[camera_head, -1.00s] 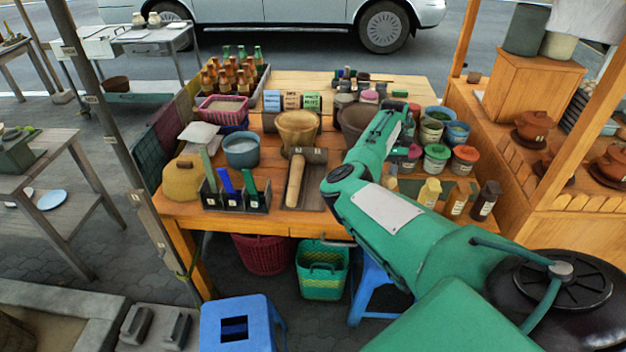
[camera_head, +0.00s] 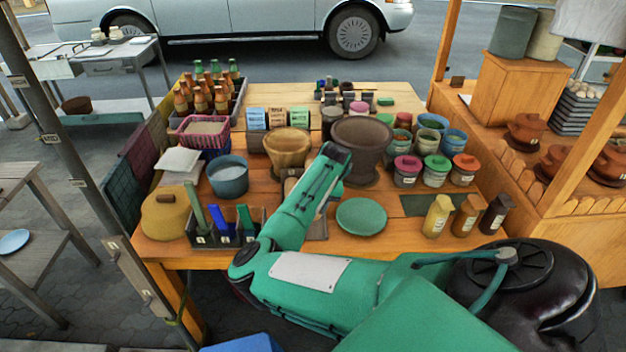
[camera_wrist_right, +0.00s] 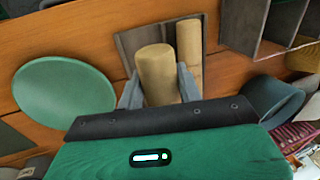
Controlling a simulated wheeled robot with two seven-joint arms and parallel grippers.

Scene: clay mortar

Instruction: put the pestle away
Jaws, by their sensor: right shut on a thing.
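My right gripper (camera_wrist_right: 158,84) is shut on a wooden pestle (camera_wrist_right: 156,66), whose rounded pale-brown end shows between the two grey fingers. The pestle is over a dark tray (camera_wrist_right: 127,43); I cannot tell whether it touches it. A second pale wooden cylinder (camera_wrist_right: 190,58) lies in the tray, beside the held pestle. In the head view my right forearm covers most of the tray (camera_head: 318,226) and hides the gripper and pestle. The dark clay mortar (camera_head: 361,140) stands behind the forearm, to the right of a lighter brown bowl (camera_head: 288,150). My left gripper is not in view.
A green round plate (camera_head: 361,216) lies right of the tray. A slotted black holder (camera_head: 226,238) and a blue pot (camera_head: 228,178) stand to its left. Lidded jars (camera_head: 437,172) and small bottles (camera_head: 437,216) crowd the table's right side.

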